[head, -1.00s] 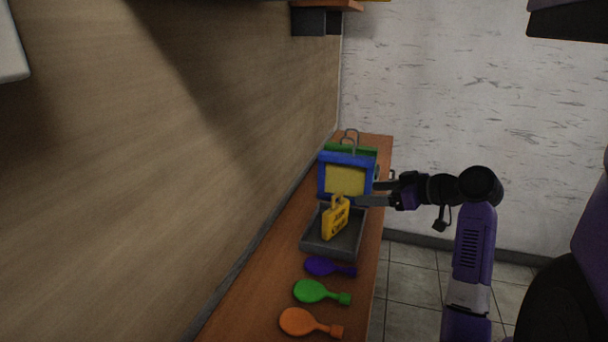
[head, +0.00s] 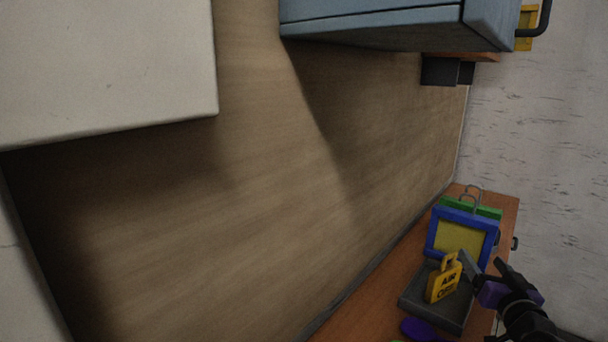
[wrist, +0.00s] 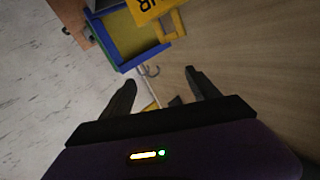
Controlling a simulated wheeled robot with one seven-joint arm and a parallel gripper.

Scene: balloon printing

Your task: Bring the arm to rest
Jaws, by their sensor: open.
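My gripper (head: 487,266) is open and empty, at the right side of the shelf beside the yellow lettered block (head: 443,280). I cannot tell whether a finger touches the block. Its two dark fingers also show apart in the wrist view (wrist: 160,80), with the yellow block (wrist: 147,8) beyond them at the top edge. The block has a handle loop and stands in the grey tray (head: 418,308). My arm comes in from the bottom right in the head view and is mostly cut off there.
A blue frame with a yellow panel (head: 460,238) stands behind the tray, with a green frame (head: 485,209) behind it. A purple balloon (head: 418,329) lies in front on the wooden shelf (head: 365,325). A blue-grey cabinet (head: 390,22) hangs above.

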